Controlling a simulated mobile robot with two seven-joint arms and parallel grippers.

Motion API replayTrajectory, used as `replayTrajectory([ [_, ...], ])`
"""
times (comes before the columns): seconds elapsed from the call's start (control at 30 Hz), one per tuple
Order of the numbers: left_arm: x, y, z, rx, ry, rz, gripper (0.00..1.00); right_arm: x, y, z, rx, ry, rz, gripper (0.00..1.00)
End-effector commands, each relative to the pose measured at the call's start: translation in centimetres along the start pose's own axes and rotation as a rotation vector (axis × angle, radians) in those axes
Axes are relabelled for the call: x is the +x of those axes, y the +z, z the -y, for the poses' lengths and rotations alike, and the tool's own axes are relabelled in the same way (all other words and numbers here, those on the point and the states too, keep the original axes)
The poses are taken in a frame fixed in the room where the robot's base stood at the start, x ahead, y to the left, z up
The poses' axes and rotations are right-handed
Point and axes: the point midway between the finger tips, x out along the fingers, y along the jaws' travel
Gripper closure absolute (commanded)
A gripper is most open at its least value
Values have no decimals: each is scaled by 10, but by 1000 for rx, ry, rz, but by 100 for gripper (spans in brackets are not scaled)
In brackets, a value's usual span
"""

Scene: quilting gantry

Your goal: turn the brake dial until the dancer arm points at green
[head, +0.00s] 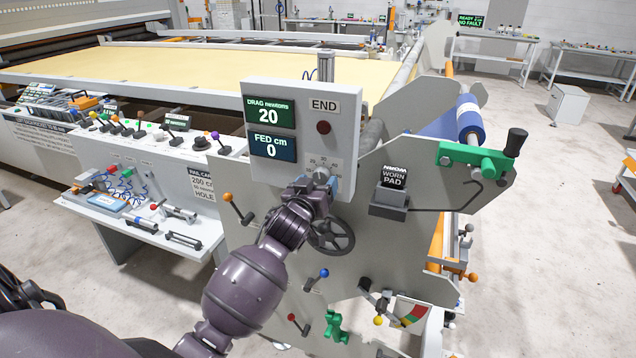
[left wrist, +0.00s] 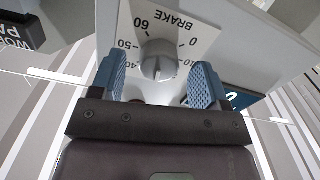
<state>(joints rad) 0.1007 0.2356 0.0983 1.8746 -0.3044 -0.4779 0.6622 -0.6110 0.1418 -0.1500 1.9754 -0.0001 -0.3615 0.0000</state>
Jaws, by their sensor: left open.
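The brake dial (head: 321,174) is a round grey knob on the front panel, low beside the numbers. In the left wrist view the brake dial (left wrist: 158,62) sits on a white scale plate (left wrist: 176,30) marked BRAKE, which appears upside down. My left gripper (head: 317,184) is at the dial, and its blue fingers (left wrist: 160,76) stand open on either side of the knob with gaps showing. My right gripper is not in view.
The panel's screens read DRAG 20 newtons (head: 269,113) and FED 0 cm (head: 272,146). A dark red END lamp (head: 323,127) is above the dial. A black handwheel (head: 332,236) and an orange-knobbed lever (head: 236,205) are close to my arm. Open floor lies right.

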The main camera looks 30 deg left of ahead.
Motion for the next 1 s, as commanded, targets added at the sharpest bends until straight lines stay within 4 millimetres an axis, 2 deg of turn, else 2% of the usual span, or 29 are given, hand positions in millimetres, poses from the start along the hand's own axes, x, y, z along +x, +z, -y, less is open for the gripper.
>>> replayTrajectory([
  [0.37,5,0,0,0,0,0,31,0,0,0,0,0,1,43],
  [0.6,4,0,0,0,0,0,68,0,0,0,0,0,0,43],
  [0.7,4,0,0,0,0,0,81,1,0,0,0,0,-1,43],
  [1.0,4,-1,0,51,0,0,81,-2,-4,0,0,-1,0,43],
])
